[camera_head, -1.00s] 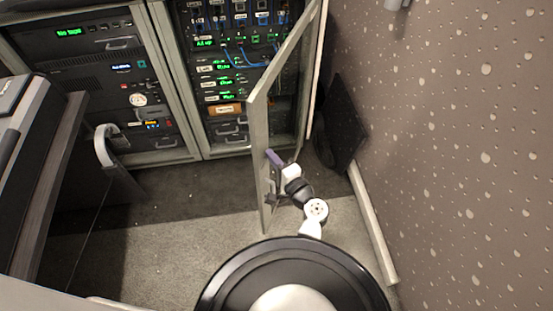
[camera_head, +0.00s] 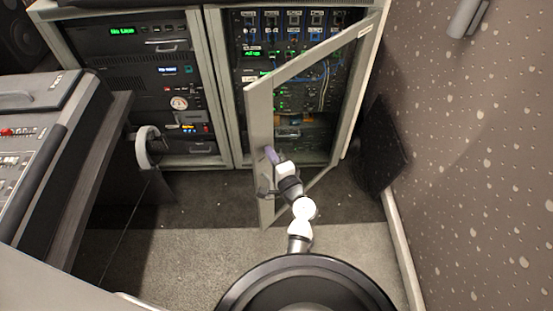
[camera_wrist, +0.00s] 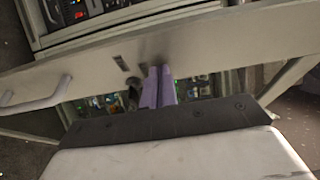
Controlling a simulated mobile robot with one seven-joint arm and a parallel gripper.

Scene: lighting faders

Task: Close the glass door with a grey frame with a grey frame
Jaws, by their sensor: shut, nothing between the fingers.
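The glass door with a grey frame (camera_head: 259,120) stands part open on the right rack cabinet, hinged on the cabinet's right side. Its free edge points toward me. In the wrist view the door's frame (camera_wrist: 215,40) crosses the picture, with a light handle (camera_wrist: 35,93) at the left. My gripper (camera_head: 271,155) is at the right, outer side of the frame near the free edge. Its purple fingers (camera_wrist: 157,87) are shut together and empty, with their tips at the frame; they look to be touching it.
The right cabinet (camera_head: 290,85) holds lit equipment and cables. A left rack cabinet (camera_head: 165,90) stands beside it. A mixing desk (camera_head: 40,140) is at the left. A dark panel (camera_head: 382,150) leans near the speckled right wall (camera_head: 490,150). The carpet (camera_head: 175,255) in front is clear.

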